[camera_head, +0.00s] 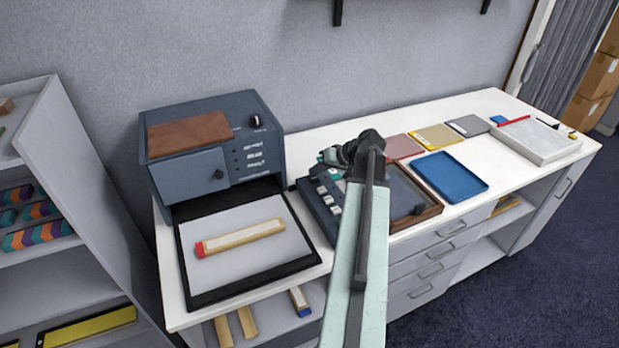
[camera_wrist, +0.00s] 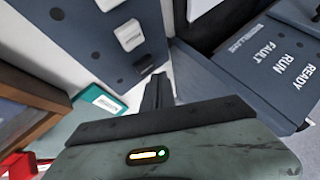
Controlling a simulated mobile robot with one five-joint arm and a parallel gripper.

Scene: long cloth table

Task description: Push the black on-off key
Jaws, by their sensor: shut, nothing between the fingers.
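The dark control panel (camera_head: 318,208) lies on the white table, partly hidden behind my arm. In the wrist view the panel (camera_wrist: 75,40) fills the upper left and carries light rocker keys (camera_wrist: 130,36). A small dark piece (camera_wrist: 144,66) on the panel, near my fingers, may be the black on-off key; its marking cannot be read. My gripper (camera_wrist: 158,78) is shut and empty, its tips beside this dark piece. Whether they touch cannot be told. In the head view my gripper (camera_head: 328,158) is over the panel's far end, and no black key can be made out.
A blue-grey machine (camera_head: 215,150) with a lettered front stands left of my gripper. Before it, a grey board (camera_head: 285,254) holds a wooden bar (camera_head: 240,238). Right of my arm are a framed tray (camera_head: 428,214), a blue tray (camera_head: 450,175) and several flat coloured pieces.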

